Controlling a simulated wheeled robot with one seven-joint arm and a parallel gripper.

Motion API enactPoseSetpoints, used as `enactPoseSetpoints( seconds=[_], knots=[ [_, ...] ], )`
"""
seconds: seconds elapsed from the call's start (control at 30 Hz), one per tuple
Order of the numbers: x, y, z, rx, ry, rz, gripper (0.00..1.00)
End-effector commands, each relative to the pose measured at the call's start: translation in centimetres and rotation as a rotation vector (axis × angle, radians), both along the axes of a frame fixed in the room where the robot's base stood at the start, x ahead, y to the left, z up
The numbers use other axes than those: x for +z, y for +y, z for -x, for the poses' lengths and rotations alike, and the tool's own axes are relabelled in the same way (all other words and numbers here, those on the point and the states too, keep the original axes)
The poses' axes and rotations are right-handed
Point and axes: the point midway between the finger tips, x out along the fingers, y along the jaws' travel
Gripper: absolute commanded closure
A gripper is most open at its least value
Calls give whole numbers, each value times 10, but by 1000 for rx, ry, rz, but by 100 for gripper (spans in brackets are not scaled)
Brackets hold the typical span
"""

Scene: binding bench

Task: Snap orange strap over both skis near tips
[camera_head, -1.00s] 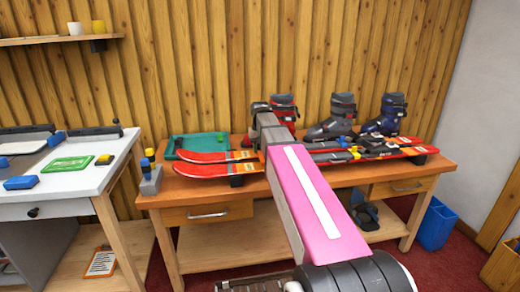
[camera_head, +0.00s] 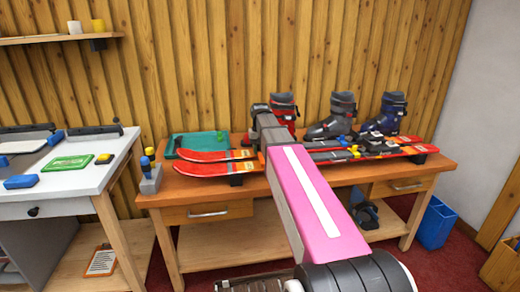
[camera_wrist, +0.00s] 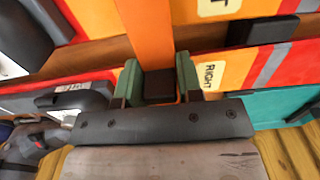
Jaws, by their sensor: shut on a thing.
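Two red-orange skis lie side by side on the wooden bench; their tips point left in the head view, showing a rear ski (camera_head: 215,155) and a front ski (camera_head: 212,169). The wrist view shows the ski marked RIGHT (camera_wrist: 235,72) and the other ski (camera_wrist: 195,20). The orange strap (camera_wrist: 148,28) runs from the top of the wrist view across the other ski and the gap. My gripper (camera_wrist: 159,78), with green pads, is shut on its dark end block, over the RIGHT ski. In the head view my arm hides the gripper and strap.
Ski boots, including a dark one (camera_head: 338,115) and a blue one (camera_head: 385,114), stand behind the skis. A teal tray (camera_head: 197,141) lies behind the tips. A small grey holder (camera_head: 149,178) stands at the bench's left end. A white side table (camera_head: 70,195) is at left.

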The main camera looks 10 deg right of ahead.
Motion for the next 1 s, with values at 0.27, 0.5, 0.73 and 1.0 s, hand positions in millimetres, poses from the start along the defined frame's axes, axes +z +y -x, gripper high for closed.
enactPoseSetpoints(
  seconds=[0.27, 0.5, 0.73, 1.0],
  knots=[
    [-6, 0, 0, 0, 0, 0, 93],
    [-11, 0, 0, 0, -1, 0, 93],
    [-16, 0, 0, 0, -1, 0, 93],
    [-22, 0, 0, 0, 0, 0, 93]
  ],
)
